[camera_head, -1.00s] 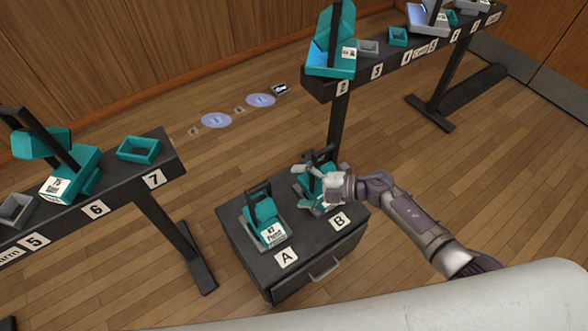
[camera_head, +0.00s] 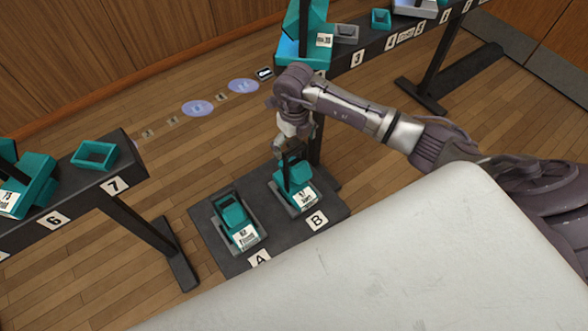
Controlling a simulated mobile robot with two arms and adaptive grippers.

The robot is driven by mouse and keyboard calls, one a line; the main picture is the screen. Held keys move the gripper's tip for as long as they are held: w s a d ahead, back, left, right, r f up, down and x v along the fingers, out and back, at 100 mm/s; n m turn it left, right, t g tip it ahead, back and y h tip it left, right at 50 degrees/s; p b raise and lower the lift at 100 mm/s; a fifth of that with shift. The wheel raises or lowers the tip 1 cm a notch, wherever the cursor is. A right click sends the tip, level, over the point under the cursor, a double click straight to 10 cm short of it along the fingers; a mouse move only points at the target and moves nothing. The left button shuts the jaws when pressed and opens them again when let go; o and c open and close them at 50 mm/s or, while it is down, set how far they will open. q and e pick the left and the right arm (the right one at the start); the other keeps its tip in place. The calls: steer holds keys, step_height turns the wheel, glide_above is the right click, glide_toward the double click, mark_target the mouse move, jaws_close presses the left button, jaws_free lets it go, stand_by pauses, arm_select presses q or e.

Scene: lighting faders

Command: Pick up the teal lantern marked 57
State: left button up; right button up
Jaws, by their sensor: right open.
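A teal lantern (camera_head: 292,178) with a dark handle stands in a grey tray at spot B on the dark cabinet; its white label is too small to read surely. A second teal lantern (camera_head: 235,218), with a label that looks like 62, stands in a tray at spot A. My right gripper (camera_head: 289,147) points down at the top of the lantern on B, close to its handle. It is open; its fingers are partly hidden, and I cannot tell whether they touch the handle. My left gripper is out of view.
The dark cabinet top (camera_head: 262,208) is low, between two black rails. The left rail (camera_head: 75,205) holds another teal lantern (camera_head: 30,188) and an empty teal tray (camera_head: 95,155). The right rail (camera_head: 340,68) holds a tall teal lantern (camera_head: 301,50) and trays.

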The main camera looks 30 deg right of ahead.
mark_target(295, 162)
step_height(295, 162, down, 7)
steer(key=shift+d+r, duration=0.1)
steer(key=shift+r, duration=0.05)
stand_by(0.4)
steer(key=c, duration=1.6)
steer(key=shift+r, duration=0.1)
steer(key=shift+c, duration=0.9)
steer(key=shift+r, duration=0.15)
